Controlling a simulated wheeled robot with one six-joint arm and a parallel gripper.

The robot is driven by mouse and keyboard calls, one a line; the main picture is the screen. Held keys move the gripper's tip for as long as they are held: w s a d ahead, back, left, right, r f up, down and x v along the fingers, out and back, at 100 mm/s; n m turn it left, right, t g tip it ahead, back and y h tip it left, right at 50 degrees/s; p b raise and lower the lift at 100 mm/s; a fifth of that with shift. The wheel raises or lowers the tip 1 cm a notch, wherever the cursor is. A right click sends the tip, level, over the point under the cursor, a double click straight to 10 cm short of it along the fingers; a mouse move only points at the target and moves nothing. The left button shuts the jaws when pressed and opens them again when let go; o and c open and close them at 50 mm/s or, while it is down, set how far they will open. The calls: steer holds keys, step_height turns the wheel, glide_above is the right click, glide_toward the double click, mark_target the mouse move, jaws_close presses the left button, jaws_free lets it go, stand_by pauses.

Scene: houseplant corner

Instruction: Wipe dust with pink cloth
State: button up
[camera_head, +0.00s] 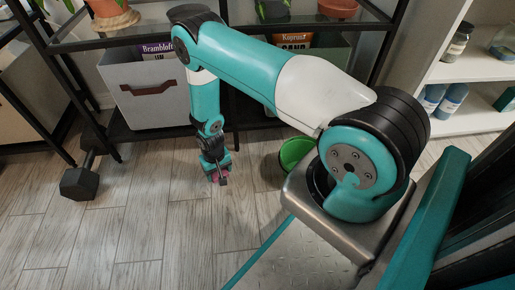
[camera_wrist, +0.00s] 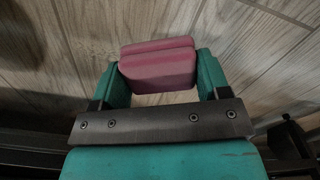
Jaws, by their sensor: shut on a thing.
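The pink cloth (camera_wrist: 157,68) is a folded, block-like pad between the two teal fingers of my gripper (camera_wrist: 157,80) in the wrist view. My gripper is shut on it. In the head view my gripper (camera_head: 217,174) points down over the wood-look floor, with a little pink of the cloth (camera_head: 214,178) showing at its tip. The cloth is at or close above the floor; I cannot tell whether it touches. A faint speckled tan patch on the floor, perhaps dust (camera_wrist: 108,48), shows left of the cloth in the wrist view.
A green pot (camera_head: 295,151) stands on the floor right of my gripper. A dumbbell (camera_head: 80,181) lies at the left. A black shelf rack with a grey bin (camera_head: 150,95) and bags stands behind. A white shelf (camera_head: 475,72) is at the right. The front-left floor is clear.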

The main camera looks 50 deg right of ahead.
steer(key=shift+d+r+p, duration=0.1)
steer(key=shift+r+p, duration=1.1)
steer(key=shift+r, duration=0.5)
